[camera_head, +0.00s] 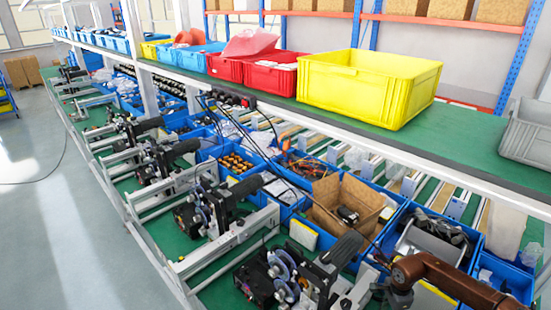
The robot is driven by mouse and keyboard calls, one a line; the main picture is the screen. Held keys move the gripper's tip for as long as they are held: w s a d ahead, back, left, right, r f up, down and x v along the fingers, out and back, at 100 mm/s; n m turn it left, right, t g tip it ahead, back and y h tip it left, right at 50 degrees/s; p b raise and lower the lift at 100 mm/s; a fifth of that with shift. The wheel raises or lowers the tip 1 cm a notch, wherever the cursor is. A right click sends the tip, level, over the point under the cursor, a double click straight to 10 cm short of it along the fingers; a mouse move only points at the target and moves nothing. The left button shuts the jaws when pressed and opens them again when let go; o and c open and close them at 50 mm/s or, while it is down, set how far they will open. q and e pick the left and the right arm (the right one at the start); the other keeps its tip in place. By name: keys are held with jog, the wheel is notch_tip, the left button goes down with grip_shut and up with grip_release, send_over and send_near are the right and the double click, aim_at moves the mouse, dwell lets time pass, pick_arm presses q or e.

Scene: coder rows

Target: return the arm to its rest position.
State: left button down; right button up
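A brown arm (440,279), which I take to be my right arm, comes in from the lower right corner. Its near end bends down at a grey joint (399,299) by the bottom edge, over the front of the lower shelf. Dark parts around this joint may belong to the gripper, but fingertips cannot be made out against the black devices there. I see nothing clearly held. My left arm and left gripper are out of the picture.
Black coder devices (205,205) line the green lower shelf. An open cardboard box (325,190) and blue bins (495,275) sit close to the arm. Above are a yellow crate (350,90), red bins (270,77) and a grey crate (525,140).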

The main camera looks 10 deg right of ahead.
jog(key=a+m+p, duration=0.1)
jog(key=a+m, duration=0.1)
jog(key=s+a+r+m+p, duration=0.1)
jog(key=a+m+p, duration=0.1)
jog(key=a+m, duration=0.1)
jog(key=a+r+m+p, duration=0.1)
jog(key=a+m+p, duration=0.1)
jog(key=m, duration=0.1)
jog(key=shift+s+a+r, duration=0.1)
jog(key=shift+s+a, duration=0.05)
jog(key=shift+s+a+m, duration=0.1)
jog(key=shift+a+m, duration=0.35)
jog(key=shift+m, duration=0.35)
